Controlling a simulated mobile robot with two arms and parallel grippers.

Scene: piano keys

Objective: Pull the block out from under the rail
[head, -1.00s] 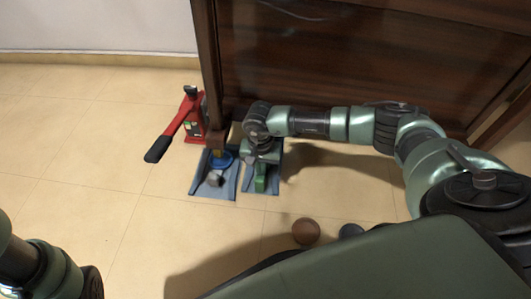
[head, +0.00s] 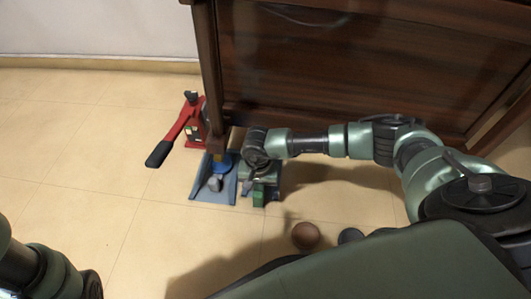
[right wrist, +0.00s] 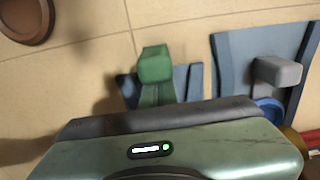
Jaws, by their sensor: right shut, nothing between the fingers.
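A green block (head: 258,197) lies over the right blue tray (head: 273,192) on the floor, in front of the piano's dark lower rail (head: 300,122). The block also shows in the right wrist view (right wrist: 155,65), just beyond my gripper's housing. My right gripper (head: 259,178) is low over this tray, close behind the block; it is shut with nothing between its fingers. Its fingertips are mostly hidden, and I cannot tell whether they touch the block. My left arm shows at the lower left of the head view, its gripper out of frame.
A second blue tray (head: 229,190) with a grey block (head: 214,184) lies to the left, by the piano leg. A red jack (head: 190,120) with a black handle stands left of the leg. A round brown object (head: 305,235) is nearer. Floor at the left is clear.

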